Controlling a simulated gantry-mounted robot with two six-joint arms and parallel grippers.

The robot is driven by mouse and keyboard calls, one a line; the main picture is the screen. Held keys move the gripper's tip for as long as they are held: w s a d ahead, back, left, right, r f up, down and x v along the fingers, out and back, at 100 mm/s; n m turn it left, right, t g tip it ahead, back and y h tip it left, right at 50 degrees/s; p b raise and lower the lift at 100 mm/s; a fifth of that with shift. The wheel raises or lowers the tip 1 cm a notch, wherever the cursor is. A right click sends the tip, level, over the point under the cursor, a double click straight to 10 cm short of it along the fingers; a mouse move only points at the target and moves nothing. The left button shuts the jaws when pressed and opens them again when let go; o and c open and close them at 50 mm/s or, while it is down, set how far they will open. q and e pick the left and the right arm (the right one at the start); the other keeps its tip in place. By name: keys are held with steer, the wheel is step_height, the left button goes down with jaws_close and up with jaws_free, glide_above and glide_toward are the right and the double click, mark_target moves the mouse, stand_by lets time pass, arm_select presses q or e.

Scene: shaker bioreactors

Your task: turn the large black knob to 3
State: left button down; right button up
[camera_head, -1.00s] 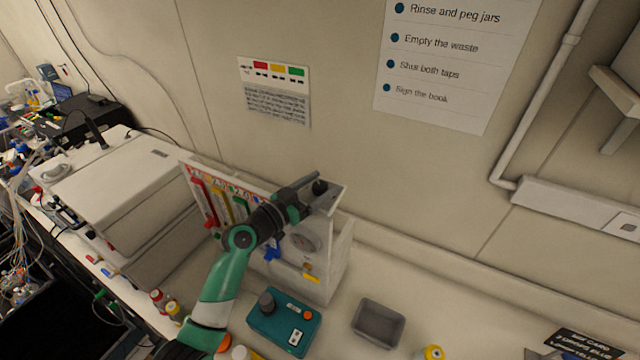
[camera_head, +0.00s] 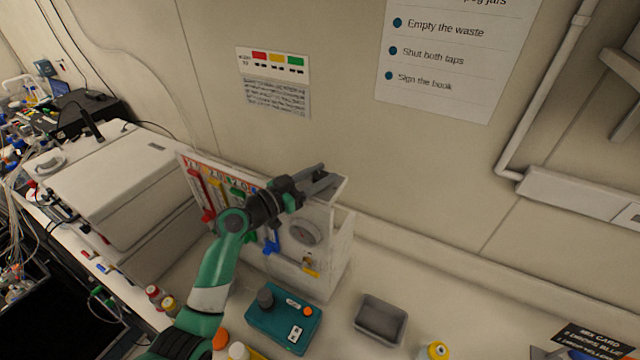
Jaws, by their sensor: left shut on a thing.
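The arm reaches in from the lower left, across the front of the cabinet. No number or pointer for the knob can be read from here. My right gripper is not in view.
A teal box (camera_head: 270,328) with a dark grey knob (camera_head: 265,298) stands in front. A grey tray (camera_head: 380,320) lies to its right. Bottles stand near the arm.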

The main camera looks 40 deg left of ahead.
arm_select(q)
steer(key=shift+a+f+m+h+b, duration=0.15)
steer(key=shift+f+m+h+b, duration=0.25)
steer(key=shift+m+h, duration=0.15)
steer(key=shift+r+m+g+h+p, duration=0.3)
steer(key=shift+r+h+p, duration=0.15)
steer(key=shift+h+p, duration=0.3)
steer(key=shift+m+h+p, duration=0.25)
steer(key=shift+h+p, duration=0.05)
steer(key=shift+f, duration=0.1)
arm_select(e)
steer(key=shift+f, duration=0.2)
arm_select(q)
steer(key=shift+d, duration=0.2)
steer(key=shift+c, duration=1.9)
jaws_free()
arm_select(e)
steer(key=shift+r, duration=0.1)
